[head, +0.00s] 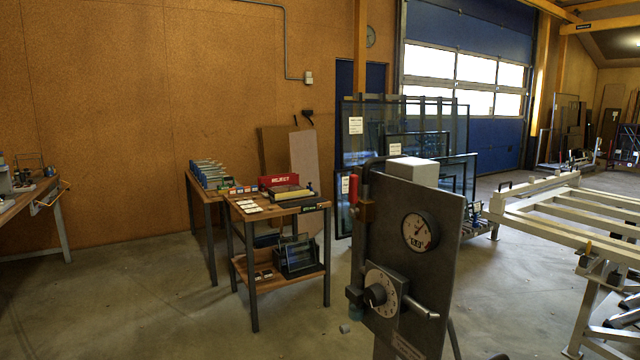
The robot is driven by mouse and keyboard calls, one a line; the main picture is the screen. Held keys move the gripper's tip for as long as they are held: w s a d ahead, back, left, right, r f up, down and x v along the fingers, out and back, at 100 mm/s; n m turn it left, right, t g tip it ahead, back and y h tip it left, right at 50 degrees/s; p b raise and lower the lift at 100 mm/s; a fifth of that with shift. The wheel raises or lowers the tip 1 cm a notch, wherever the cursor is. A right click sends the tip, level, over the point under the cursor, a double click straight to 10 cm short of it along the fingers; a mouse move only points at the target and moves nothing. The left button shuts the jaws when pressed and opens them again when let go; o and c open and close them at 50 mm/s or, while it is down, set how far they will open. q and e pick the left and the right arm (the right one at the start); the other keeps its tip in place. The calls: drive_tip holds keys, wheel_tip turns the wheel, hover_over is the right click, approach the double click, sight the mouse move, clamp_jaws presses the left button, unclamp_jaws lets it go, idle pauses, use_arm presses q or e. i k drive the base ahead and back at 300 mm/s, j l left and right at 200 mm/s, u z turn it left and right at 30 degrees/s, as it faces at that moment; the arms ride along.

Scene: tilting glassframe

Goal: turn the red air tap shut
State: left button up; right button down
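The red air tap (353,189) is at the upper left edge of a grey upright panel (443,225) in the head view. Its red handle points upright, beside a dark pipe (361,172) and above a brownish fitting (366,211). The panel also carries a round white gauge (420,231), a dial with a dark knob (375,295) and a pale lever (422,309). Neither of my grippers shows in the view, so their state and their distance from the tap cannot be seen.
A small wooden table (285,207) with a red reject box (279,181) stands left of the panel. A white frame table (565,200) stands to the right. Glass frames (430,130) lean behind. The concrete floor (165,300) at left is mostly clear.

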sight(353, 182)
drive_tip(key=i+j+z, duration=0.1)
drive_tip(key=i+j, duration=0.2)
drive_tip(key=i+j+z, duration=0.15)
drive_tip(key=i+j, duration=0.15)
drive_tip(key=j, duration=0.2)
drive_tip(key=i+j+z, duration=0.1)
drive_tip(key=i+j, duration=0.2)
drive_tip(key=j, duration=0.15)
